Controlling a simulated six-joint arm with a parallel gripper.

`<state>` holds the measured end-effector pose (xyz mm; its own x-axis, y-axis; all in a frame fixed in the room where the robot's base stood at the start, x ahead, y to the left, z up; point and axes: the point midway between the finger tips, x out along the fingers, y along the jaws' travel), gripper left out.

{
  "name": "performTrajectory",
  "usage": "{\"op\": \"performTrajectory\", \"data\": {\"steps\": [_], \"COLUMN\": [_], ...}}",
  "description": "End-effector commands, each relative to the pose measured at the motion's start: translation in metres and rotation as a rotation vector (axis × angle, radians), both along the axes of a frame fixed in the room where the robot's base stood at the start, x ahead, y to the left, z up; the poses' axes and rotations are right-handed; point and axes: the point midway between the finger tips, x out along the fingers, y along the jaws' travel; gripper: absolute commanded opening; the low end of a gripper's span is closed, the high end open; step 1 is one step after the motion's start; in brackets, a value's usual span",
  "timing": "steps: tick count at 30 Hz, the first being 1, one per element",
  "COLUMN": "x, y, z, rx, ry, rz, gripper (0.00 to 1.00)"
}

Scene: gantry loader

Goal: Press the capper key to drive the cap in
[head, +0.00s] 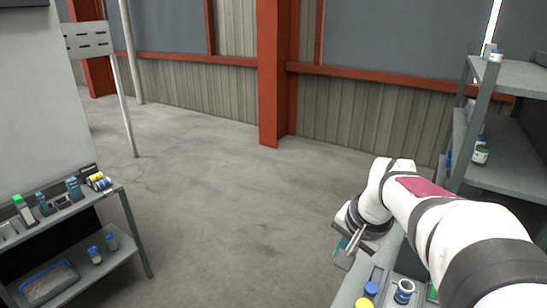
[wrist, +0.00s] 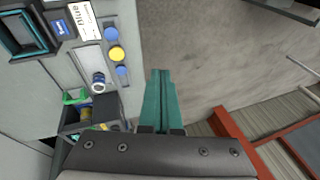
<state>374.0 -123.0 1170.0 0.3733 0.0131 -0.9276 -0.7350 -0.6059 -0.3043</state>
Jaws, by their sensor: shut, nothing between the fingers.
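My gripper (head: 343,248) is shut and empty. Its teal fingers (wrist: 160,74) lie together in the wrist view, over the floor beside the bench. Left of them is a grey strip with a yellow round piece (wrist: 116,54) between two blue ones, the upper (wrist: 111,34) and the lower (wrist: 122,72). In the head view the jar (head: 404,290) is at the bottom. I cannot tell which piece is the capper key. The gripper is apart from all of these.
A card reading "Blue" (wrist: 85,18) and a dark, teal-edged frame (wrist: 22,35) are at the wrist view's upper left. A shelf rack (head: 505,160) stands right of my arm. A stocked cart (head: 120,190) is at left. Open floor (head: 220,210) lies between.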

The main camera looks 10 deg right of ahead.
Motion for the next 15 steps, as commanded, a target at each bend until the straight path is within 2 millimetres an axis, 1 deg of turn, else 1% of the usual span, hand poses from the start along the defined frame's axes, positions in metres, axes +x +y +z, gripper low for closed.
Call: {"op": "performTrajectory", "data": {"steps": [1, 2, 3, 5, 6, 8, 9, 10, 11, 12, 14, 15], "x": [0.013, 0.021, 0.031, 0.045, 0.053, 0.063, 0.069, 0.073, 0.076, 0.08, 0.084, 0.085], "y": [-0.02, -0.033, -0.05, -0.077, -0.095, -0.123, -0.142, -0.157, -0.171, -0.191, -0.221, -0.24], "z": [0.0, 0.001, 0.001, 0.002, 0.002, 0.001, 0.0, -0.001, -0.001, -0.003, -0.005, -0.008], "rx": [-0.007, -0.013, -0.022, -0.037, -0.045, -0.061, -0.071, -0.08, -0.088, -0.1, -0.118, -0.132], "ry": [-0.02, -0.037, -0.057, -0.088, -0.108, -0.138, -0.157, -0.173, -0.186, -0.205, -0.234, -0.251], "rz": [-0.038, -0.061, -0.09, -0.135, -0.164, -0.209, -0.238, -0.26, -0.283, -0.312, -0.356, -0.384], "gripper": [0.0, 0.0, 0.0, 0.0, 0.0, 0.0, 0.0, 0.0, 0.0, 0.0, 0.0, 0.0]}}
